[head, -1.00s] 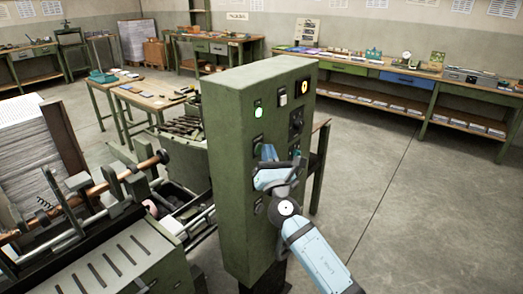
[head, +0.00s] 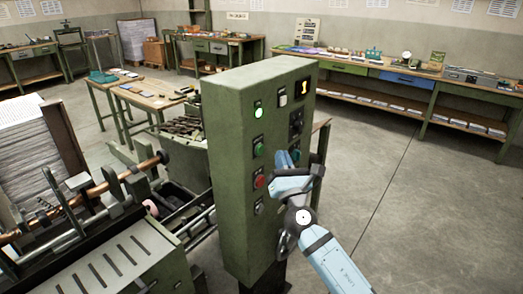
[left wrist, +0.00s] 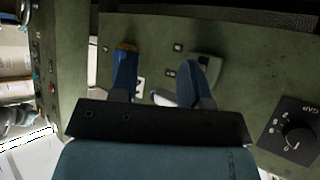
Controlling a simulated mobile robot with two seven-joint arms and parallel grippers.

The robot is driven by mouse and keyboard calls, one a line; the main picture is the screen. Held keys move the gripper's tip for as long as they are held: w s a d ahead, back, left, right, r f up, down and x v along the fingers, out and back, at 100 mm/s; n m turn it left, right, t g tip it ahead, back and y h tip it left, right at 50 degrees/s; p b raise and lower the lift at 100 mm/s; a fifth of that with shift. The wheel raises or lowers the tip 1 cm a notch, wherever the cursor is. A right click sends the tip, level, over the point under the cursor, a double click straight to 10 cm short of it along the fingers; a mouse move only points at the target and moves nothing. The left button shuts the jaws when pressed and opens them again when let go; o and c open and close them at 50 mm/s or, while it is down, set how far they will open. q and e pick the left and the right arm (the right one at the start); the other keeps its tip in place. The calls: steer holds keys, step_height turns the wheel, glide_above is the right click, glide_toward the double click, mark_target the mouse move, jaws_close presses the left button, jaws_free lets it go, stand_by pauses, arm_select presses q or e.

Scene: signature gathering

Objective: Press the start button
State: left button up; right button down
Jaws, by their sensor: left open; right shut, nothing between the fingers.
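A tall green control cabinet (head: 232,190) stands in the middle of the head view. Its face has a green button (head: 258,149), a red button (head: 260,182) below it, and a lit green lamp (head: 258,113) above. Another green button (head: 295,155) is partly behind my right gripper. The labels are too small to read. My right gripper (head: 287,160) is shut and empty in front of the face, right of the green and red buttons. My left gripper (left wrist: 166,56) is open before a green panel in the left wrist view, with a pale-based part (left wrist: 205,62) by one finger.
A black knob marked GAP (left wrist: 298,136) is at right in the left wrist view. A machine with rollers (head: 110,190) stands left of the cabinet. A lit counter (head: 303,88) sits high on the cabinet. Workbenches line the back wall; the floor at right is clear.

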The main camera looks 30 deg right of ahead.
steer(key=shift+s+d, duration=0.2)
steer(key=shift+s, duration=0.25)
steer(key=shift+s+d, duration=0.2)
steer(key=shift+s, duration=0.25)
steer(key=s+a+f+m+g+y+p, duration=0.2)
steer(key=s+a+f+m+g+p, duration=0.15)
steer(key=f+m, duration=0.4)
steer(key=s+a+f+m+g+y+p, duration=0.2)
steer(key=s+a+f+m+g+p, duration=0.15)
steer(key=s+f+m, duration=0.35)
steer(key=s+a+f+m+g+y+p, duration=0.4)
steer(key=s+a+f+m, duration=0.6)
steer(key=s+m, duration=0.3)
steer(key=shift+s+a+g+y, duration=0.15)
steer(key=shift+s+g+y, duration=0.25)
steer(key=shift+s+y, duration=0.3)
